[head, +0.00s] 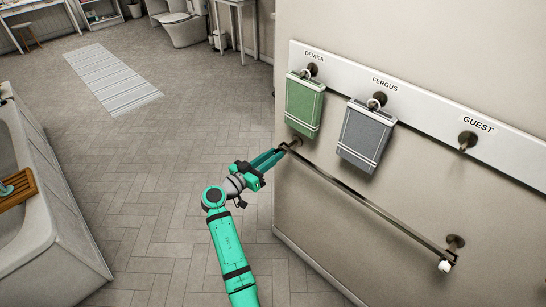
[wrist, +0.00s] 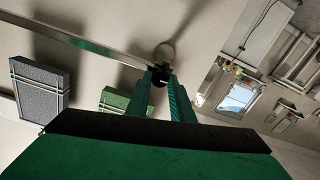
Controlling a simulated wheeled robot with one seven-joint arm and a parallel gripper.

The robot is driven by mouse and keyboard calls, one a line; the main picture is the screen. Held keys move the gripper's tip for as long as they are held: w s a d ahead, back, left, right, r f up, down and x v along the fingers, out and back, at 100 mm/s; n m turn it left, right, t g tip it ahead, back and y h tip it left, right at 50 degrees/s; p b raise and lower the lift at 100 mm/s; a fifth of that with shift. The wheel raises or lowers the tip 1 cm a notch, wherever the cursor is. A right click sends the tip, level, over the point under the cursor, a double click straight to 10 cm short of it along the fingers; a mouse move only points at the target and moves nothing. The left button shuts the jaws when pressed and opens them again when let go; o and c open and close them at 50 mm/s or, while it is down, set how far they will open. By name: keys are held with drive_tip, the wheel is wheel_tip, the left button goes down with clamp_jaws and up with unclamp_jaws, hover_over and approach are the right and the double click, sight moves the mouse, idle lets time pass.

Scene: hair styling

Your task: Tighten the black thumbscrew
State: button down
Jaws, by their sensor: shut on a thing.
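A dark towel bar (head: 365,202) runs along the wall between two round mounts. My gripper (head: 284,150) reaches the bar's left end, just below the green towel. In the wrist view, my gripper (wrist: 161,82) is shut on a small black piece, the black thumbscrew (wrist: 159,74), at the end of the bar (wrist: 92,45), in front of a round wall mount (wrist: 165,54). The fingers hide most of the thumbscrew, so its turn angle and seating cannot be told. In the head view the thumbscrew is hidden by the fingers. A white knob (head: 444,266) sits at the bar's right end.
A green towel (head: 304,106) and a grey towel (head: 367,136) hang above the bar on hooks labelled Devika and Fergus. The Guest hook (head: 467,140) is empty. A bathtub (head: 58,225) stands at the left. The tiled floor between is clear.

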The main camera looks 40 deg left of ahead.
drive_tip(key=c, duration=1.6)
unclamp_jaws()
drive_tip(key=shift+o, duration=0.2)
drive_tip(key=s, duration=1)
drive_tip(key=shift+s+a, duration=0.25)
drive_tip(key=shift+s, duration=0.15)
drive_tip(key=shift+w+d, duration=0.1)
drive_tip(key=shift+d, duration=0.05)
drive_tip(key=shift+s+f, duration=0.1)
drive_tip(key=shift+s, duration=0.1)
